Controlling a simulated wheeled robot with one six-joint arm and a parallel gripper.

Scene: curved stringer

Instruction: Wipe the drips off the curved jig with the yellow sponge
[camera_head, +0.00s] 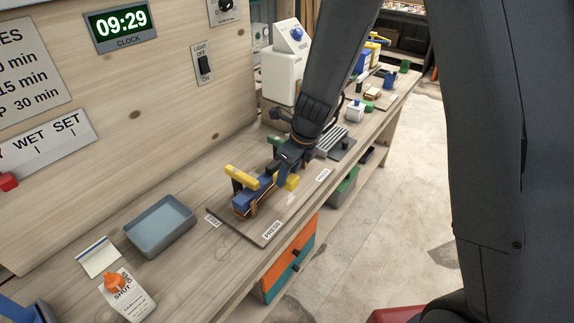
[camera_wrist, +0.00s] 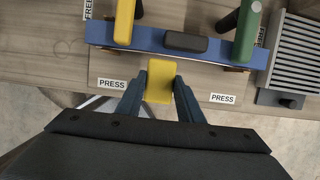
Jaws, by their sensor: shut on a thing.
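My gripper (camera_wrist: 160,86) is shut on the yellow sponge (camera_wrist: 160,82), held at the near long side of the curved jig. The sponge also shows in the head view (camera_head: 291,182). The blue curved jig (camera_wrist: 75,32) runs across the top of the wrist view; in the head view its near end (camera_head: 241,203) shows and my arm hides much of the rest. The sponge's far edge meets the jig's near edge in the wrist view; I cannot tell if they touch. A yellow handle (camera_wrist: 124,22) and a green handle (camera_wrist: 246,35) stand over the jig. I cannot make out drips clearly.
A dark block (camera_wrist: 185,45) sits on the jig's middle. A ridged grey rack (camera_wrist: 295,60) stands to the right. PRESS labels (camera_wrist: 112,84) lie on the board. A blue-grey tray (camera_head: 160,226) and an orange-capped bottle (camera_head: 117,283) are nearer on the bench.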

